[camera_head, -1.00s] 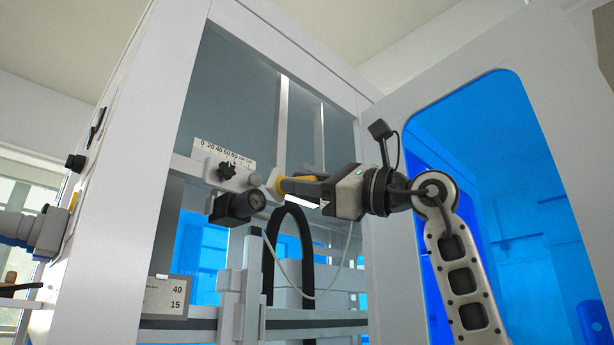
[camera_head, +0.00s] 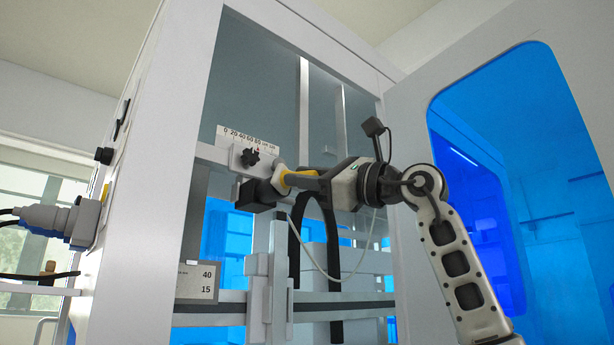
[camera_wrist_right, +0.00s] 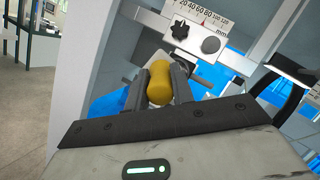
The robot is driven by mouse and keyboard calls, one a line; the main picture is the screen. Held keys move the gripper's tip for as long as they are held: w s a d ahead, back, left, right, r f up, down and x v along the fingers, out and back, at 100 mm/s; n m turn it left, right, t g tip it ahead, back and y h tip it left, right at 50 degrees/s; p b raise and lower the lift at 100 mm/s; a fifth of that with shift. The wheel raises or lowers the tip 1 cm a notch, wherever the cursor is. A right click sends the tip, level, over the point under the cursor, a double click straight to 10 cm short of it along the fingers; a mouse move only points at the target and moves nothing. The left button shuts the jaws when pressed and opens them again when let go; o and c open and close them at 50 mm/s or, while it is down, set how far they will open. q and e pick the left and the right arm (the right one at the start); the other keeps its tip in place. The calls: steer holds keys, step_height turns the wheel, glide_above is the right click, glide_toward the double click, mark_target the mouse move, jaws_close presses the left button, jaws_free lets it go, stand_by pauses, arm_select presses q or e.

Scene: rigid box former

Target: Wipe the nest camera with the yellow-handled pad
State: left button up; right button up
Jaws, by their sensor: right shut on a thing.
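The nest camera (camera_head: 252,196) is a black box under the scale rail inside the machine frame; its round lens front is covered in the head view. My right gripper (camera_head: 300,182) is shut on the yellow handle (camera_head: 284,184) of the pad. The pale pad head (camera_head: 277,176) is at the right end of the camera box; whether it touches cannot be told. In the right wrist view the yellow handle (camera_wrist_right: 160,82) sits between the fingers of my gripper (camera_wrist_right: 161,88), and I cannot make out the camera clearly. My left gripper is not in view.
A scale rail with a black knob (camera_head: 250,157) is just above the camera. A black hose loop (camera_head: 330,235) and a thin pale cable hang below my gripper. The frame post (camera_head: 165,170) stands left, and the open door (camera_head: 411,110) is right.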

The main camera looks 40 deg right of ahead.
steer(key=shift+w, duration=0.6)
stand_by(0.3)
stand_by(1.4)
steer(key=shift+s, duration=0.1)
steer(key=shift+s+b, duration=0.3)
steer(key=shift+b, duration=0.1)
steer(key=shift+s+d+b, duration=0.2)
steer(key=shift+s+b, duration=0.4)
steer(key=shift+s, duration=2)
